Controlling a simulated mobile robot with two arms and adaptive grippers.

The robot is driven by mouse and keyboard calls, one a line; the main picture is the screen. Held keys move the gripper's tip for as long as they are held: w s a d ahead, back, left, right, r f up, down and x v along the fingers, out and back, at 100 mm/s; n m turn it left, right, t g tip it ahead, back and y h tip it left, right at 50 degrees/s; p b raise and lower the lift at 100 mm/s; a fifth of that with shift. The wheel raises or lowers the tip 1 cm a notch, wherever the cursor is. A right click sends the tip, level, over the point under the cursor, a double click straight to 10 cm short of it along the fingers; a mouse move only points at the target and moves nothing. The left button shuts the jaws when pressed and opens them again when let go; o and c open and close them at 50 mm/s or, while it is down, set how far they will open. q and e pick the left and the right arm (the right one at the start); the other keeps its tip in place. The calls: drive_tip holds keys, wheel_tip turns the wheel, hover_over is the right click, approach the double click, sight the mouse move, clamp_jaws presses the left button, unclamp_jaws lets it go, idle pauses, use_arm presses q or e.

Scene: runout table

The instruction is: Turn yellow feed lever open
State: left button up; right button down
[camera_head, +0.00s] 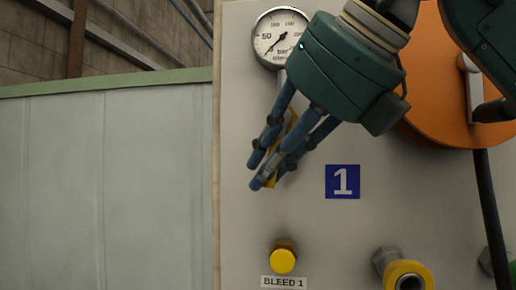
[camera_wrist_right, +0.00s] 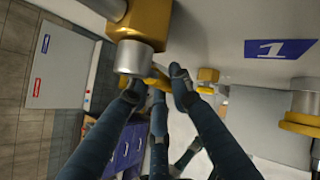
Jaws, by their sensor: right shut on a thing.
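The yellow feed lever (camera_head: 271,182) is on the pale panel below the gauge, mostly hidden by my right gripper's fingers. My right gripper (camera_head: 266,170) comes in from the upper right with its blue fingers closed around the lever. In the right wrist view, the fingers (camera_wrist_right: 158,84) meet on the yellow lever (camera_wrist_right: 154,79), beneath a silver stem and a brass valve body (camera_wrist_right: 146,22). Much of the lever is covered there, so its exact angle is hard to tell. My left gripper is in neither view.
A pressure gauge (camera_head: 280,38) sits above the lever. A blue "1" sign (camera_head: 342,181) is to the right. A yellow knob (camera_head: 283,261) labelled BLEED 1 and a yellow-ringed port (camera_head: 406,272) are below. An orange disc (camera_head: 428,112) is partly behind my right arm.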

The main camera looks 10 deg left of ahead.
drive_tip(key=shift+d+n+h, duration=0.4)
drive_tip(key=shift+d+h, duration=0.25)
drive_tip(key=shift+h, duration=0.35)
drive_tip(key=c, duration=1.5)
unclamp_jaws()
drive_tip(key=shift+c, duration=0.2)
drive_tip(key=shift+d, duration=0.1)
drive_tip(key=v, duration=1.2)
